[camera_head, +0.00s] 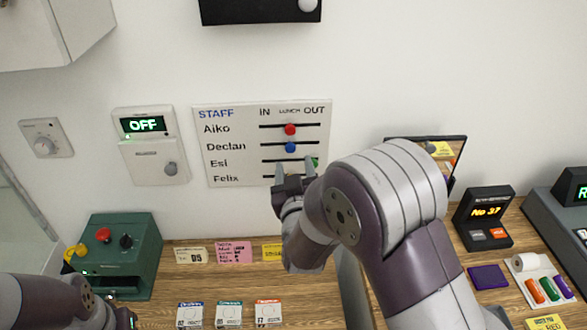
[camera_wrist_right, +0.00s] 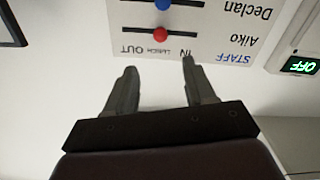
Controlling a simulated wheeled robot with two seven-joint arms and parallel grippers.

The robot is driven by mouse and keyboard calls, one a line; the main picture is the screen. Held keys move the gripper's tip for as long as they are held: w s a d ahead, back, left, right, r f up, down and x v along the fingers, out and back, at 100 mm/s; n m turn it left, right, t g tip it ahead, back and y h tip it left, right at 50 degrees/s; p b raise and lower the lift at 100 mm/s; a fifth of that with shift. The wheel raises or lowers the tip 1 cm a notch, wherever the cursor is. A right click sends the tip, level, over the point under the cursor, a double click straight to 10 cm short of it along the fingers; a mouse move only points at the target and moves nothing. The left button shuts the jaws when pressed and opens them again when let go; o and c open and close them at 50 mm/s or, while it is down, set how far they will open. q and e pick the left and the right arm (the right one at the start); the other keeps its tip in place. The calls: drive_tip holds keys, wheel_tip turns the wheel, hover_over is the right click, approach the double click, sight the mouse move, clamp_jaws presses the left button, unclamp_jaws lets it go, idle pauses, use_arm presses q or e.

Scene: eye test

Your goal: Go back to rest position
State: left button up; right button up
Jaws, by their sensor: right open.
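My right gripper (camera_head: 295,168) is open in front of the lower part of the white staff board (camera_head: 230,135). Its two fingers point up at the Esi and Felix rows, with nothing seen between them. In the right wrist view the open fingers (camera_wrist_right: 159,67) show below the upside-down board (camera_wrist_right: 215,25). The red Aiko knob (camera_head: 290,129) and blue Declan knob (camera_head: 290,147) sit mid-track under LUNCH. The green Esi knob (camera_head: 314,162) is at the OUT end, close to a fingertip. Felix's knob is hidden. My left arm (camera_head: 50,302) shows at lower left; its fingers are out of view.
An OFF display unit (camera_head: 145,125) and a dial plate (camera_head: 45,138) are on the wall. A green machine (camera_head: 115,250) stands on the wooden counter (camera_head: 190,280) near my left arm. Cards lie mid-counter. An orange-lit display (camera_head: 485,215) stands right of my right arm.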

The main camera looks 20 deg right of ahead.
drive_tip(key=s+a+f+g+y, duration=0.3)
drive_tip(key=s+f+g, duration=0.2)
drive_tip(key=f+g, duration=0.15)
drive_tip(key=s+a+f+g+y, duration=0.2)
drive_tip(key=s+f+g, duration=0.3)
drive_tip(key=f, duration=0.3)
drive_tip(key=s+d+g, duration=0.1)
drive_tip(key=s+g, duration=0.1)
drive_tip(key=s, duration=0.3)
drive_tip(key=s+d+r+g+b, duration=0.1)
drive_tip(key=s+g, duration=0.1)
drive_tip(key=s, duration=0.3)
drive_tip(key=shift+s+d+r, duration=0.15)
drive_tip(key=shift+d+r, duration=0.1)
drive_tip(key=shift+d, duration=0.05)
drive_tip(key=shift+g, duration=0.25)
